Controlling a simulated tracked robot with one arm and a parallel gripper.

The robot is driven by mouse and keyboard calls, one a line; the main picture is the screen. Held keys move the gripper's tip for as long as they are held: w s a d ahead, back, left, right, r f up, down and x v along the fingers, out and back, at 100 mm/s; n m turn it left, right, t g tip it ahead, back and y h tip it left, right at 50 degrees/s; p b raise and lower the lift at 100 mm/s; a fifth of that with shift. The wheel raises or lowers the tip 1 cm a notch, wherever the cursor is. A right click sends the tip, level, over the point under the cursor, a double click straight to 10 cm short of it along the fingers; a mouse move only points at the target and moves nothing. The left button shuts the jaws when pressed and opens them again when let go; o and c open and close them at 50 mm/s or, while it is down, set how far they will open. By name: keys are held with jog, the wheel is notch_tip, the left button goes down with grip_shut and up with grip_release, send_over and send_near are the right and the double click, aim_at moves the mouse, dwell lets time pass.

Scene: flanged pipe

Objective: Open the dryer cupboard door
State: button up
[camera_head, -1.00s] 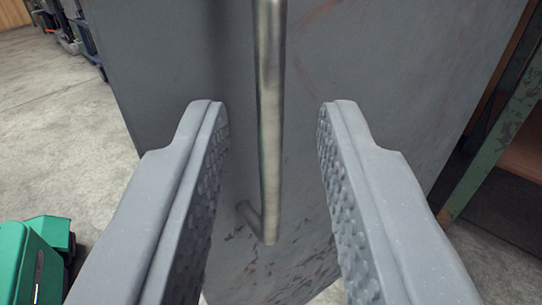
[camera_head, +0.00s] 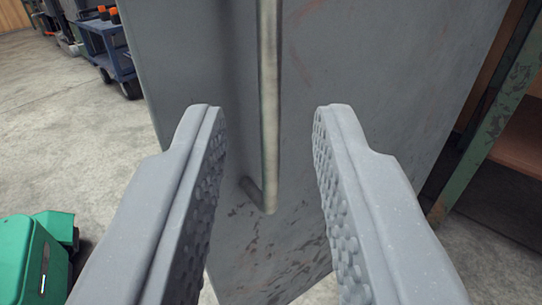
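The grey cupboard door (camera_head: 390,90) fills the middle of the view, its lower part scuffed with dark marks. A vertical metal bar handle (camera_head: 269,110) is fixed to it, and its lower mount bends into the door. My gripper (camera_head: 268,125) is open, one finger on each side of the handle's lower part. A gap shows between the handle and each finger pad. Whether the pads reach level with the bar in depth is hard to tell. The handle's upper end is out of view.
A green machine (camera_head: 32,255) stands at the lower left. A blue trolley (camera_head: 108,50) stands on the concrete floor at the upper left. A worn green post (camera_head: 490,125) stands close on the right. Bare floor (camera_head: 80,145) lies left of the door.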

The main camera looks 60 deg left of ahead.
grip_shut()
jog(key=w+a+r+m+t+h, duration=0.1)
jog(key=w+a+r+t+h, duration=0.1)
jog(key=w+r, duration=0.45)
jog(key=w+a+r+m+t+h+p, duration=0.1)
jog(key=w+a+r+t+h, duration=0.15)
jog(key=w, duration=0.75)
jog(key=w+a+r+t+h, duration=0.25)
jog(key=w+r, duration=0.25)
jog(key=w, duration=0.4)
jog(key=w+a+r+m+h+p, duration=0.2)
jog(key=w+a+r+m+h, duration=0.25)
jog(key=w+a+h, duration=0.35)
jog(key=s+a+f+n+g+h+p, duration=0.1)
jog(key=s+a+f+g+h, duration=0.25)
jog(key=f, duration=0.35)
jog(key=s+a+f+n+g+h+p, duration=0.1)
jog(key=s+a+f+g+h, duration=0.25)
jog(key=f, duration=0.35)
jog(key=n+g+h+p, duration=0.4)
jog(key=n+g+h, duration=0.3)
jog(key=n+h, duration=0.45)
send_near(170, 48)
jog(key=d+b, duration=0.1)
jog(key=w+d+f+b, duration=0.1)
jog(key=d, duration=0.1)
jog(key=d+b, duration=0.2)
jog(key=shift+w+d+f, duration=0.1)
jog(key=shift+w+f, duration=0.1)
jog(key=shift+f, duration=0.05)
